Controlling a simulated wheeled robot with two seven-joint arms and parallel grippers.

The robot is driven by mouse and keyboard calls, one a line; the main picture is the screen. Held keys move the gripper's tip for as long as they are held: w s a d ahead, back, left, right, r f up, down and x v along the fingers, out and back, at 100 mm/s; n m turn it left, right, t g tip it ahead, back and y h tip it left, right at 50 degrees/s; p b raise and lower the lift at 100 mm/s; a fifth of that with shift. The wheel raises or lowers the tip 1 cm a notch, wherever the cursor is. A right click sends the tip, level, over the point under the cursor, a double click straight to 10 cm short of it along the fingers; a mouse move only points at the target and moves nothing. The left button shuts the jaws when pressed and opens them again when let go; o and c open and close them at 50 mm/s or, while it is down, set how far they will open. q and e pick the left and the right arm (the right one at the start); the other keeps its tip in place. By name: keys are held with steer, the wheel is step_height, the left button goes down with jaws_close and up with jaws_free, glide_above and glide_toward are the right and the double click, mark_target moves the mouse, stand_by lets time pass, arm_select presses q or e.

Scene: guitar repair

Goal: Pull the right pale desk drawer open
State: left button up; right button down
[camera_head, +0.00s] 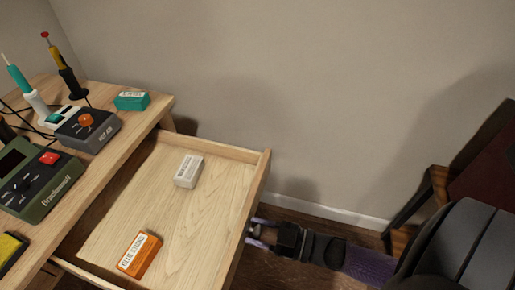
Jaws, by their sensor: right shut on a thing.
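The right pale desk drawer (132,203) is pulled out from under the desk top, so its wooden floor shows. An orange box (139,255) lies near its lower side and a whitish box (188,171) lies farther up in it. My right gripper (256,232) is at the outer side of the drawer front (251,207), shut on the drawer's handle. The handle and the fingertips are mostly hidden behind the front panel. My left gripper is not in view.
The pale desk (138,123) holds a green station (42,187), a dark grey station (88,131), soldering tools and a teal box (132,101). A wall (300,90) stands behind. A dark red chair-like piece (490,160) is at the right.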

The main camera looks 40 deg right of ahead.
steer(key=shift+c, duration=1.2)
jaws_free()
steer(key=shift+o, duration=0.2)
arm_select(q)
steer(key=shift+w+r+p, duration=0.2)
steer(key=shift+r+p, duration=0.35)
arm_select(e)
steer(key=v, duration=1)
steer(key=shift+f, duration=0.1)
